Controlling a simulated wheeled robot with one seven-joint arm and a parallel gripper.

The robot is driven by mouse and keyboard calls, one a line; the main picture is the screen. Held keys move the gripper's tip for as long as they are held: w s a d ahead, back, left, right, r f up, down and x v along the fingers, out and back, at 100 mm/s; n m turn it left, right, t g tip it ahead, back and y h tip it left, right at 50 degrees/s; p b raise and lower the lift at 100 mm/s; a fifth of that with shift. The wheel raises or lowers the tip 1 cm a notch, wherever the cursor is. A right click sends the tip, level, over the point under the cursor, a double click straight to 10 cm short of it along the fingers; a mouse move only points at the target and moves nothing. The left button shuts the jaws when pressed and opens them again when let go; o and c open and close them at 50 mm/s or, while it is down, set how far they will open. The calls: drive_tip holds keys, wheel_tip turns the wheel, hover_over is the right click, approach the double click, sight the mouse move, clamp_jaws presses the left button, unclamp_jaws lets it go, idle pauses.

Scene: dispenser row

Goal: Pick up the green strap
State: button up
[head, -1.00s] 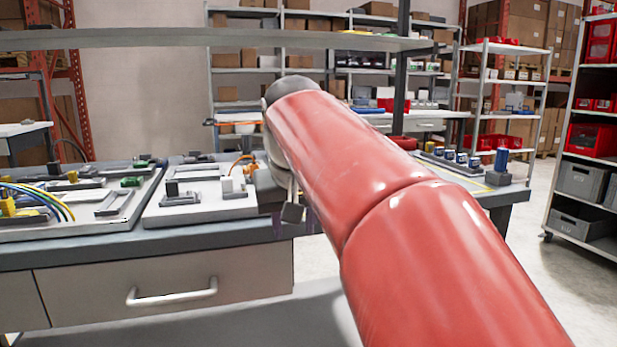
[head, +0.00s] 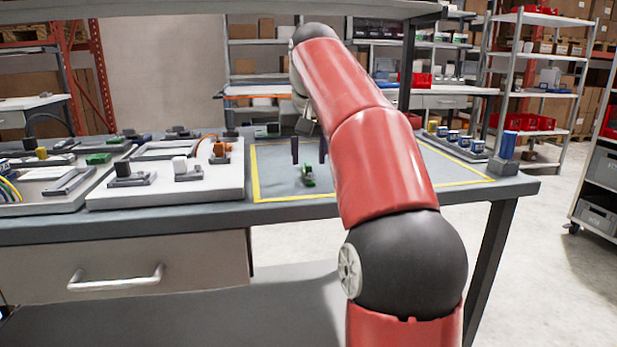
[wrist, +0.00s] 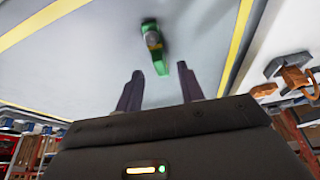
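The green strap (head: 308,176) lies on the grey table inside a yellow-taped area. In the wrist view the green strap (wrist: 153,46) looks like a short green strip with a dark grey part across its middle. My gripper (head: 309,150) is above the table near it. In the wrist view my gripper (wrist: 158,80) has its two dark fingers wide apart with nothing between them. The strap lies ahead of the fingertips, roughly in line with the gap. My red arm covers part of the taped area.
A pale board (head: 215,192) with small fixtures and an orange cable (head: 221,148) is left of the taped area. Blue-topped containers (head: 453,137) stand in a row at the right. A blue cylinder (head: 509,146) stands at the right corner. A shelf spans above the table.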

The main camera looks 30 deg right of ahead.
drive_tip(key=shift+x, duration=1.1)
clamp_jaws()
drive_tip(key=shift+r, duration=0.15)
